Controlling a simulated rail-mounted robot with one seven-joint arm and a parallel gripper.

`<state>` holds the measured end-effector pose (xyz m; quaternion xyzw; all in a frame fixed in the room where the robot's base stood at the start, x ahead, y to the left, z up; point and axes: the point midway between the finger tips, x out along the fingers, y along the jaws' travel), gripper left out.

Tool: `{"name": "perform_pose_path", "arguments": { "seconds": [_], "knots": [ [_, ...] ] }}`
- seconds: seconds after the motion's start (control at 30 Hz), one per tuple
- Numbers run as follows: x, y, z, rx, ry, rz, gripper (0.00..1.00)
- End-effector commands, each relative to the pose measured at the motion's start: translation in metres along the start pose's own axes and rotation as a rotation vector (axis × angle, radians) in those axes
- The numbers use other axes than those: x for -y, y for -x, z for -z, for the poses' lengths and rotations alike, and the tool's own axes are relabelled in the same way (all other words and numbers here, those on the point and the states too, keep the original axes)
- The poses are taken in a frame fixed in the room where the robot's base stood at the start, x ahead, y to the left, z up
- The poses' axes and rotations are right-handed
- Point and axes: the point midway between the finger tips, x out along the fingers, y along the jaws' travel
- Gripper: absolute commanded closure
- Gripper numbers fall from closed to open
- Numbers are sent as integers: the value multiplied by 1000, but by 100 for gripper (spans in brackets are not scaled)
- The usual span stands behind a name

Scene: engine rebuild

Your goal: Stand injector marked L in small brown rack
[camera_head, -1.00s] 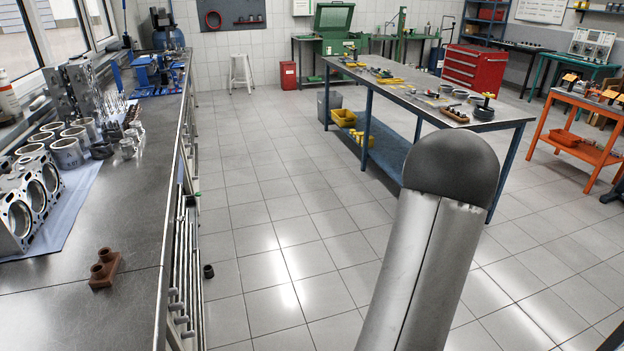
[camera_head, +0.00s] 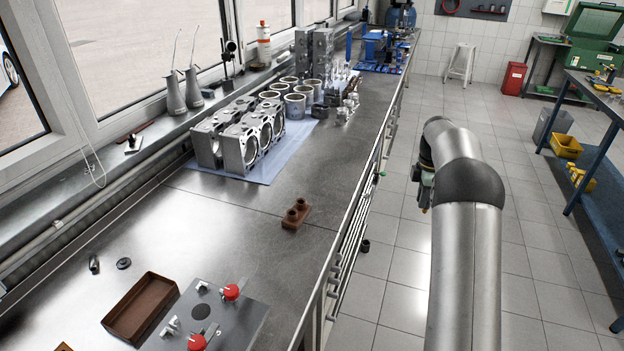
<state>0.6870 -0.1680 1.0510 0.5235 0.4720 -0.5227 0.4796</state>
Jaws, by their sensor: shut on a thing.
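The small brown rack (camera_head: 297,216) stands on the steel workbench, near its right edge; it is a block with two round upright sockets, and no injector shows in them. My arm reaches up from the bottom right and bends over. My gripper (camera_head: 424,196) points down beyond the bend, to the right of the rack and beyond the bench edge. It is small and partly hidden by my arm. It is shut on what seems to be the injector, of which only a little shows at the tip. No letter L can be read.
The workbench (camera_head: 220,225) has clear room around the rack. Behind stand engine blocks (camera_head: 240,140) and cylinder liners on a blue mat. In front are an open brown box (camera_head: 141,308) and a grey plate with red knobs (camera_head: 225,315). Tiled floor lies right of the bench.

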Motion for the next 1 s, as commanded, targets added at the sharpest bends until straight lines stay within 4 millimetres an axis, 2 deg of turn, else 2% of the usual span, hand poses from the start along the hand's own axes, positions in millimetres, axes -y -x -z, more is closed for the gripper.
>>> {"name": "perform_pose_path", "arguments": {
  "seconds": [0.03,0.2,0.4,0.5,0.6,0.7,0.8,1.0],
  "knots": [
    [-10,4,33,0,104,-1,100],
    [-28,10,133,0,450,-2,100],
    [-28,17,251,1,845,-6,100],
    [-21,19,301,2,1015,-6,100],
    [-13,21,339,2,1149,-7,100],
    [-6,22,364,3,1239,-6,100],
    [-2,22,378,3,1289,-7,100],
    [0,16,383,3,1307,-6,100]
  ]
}}
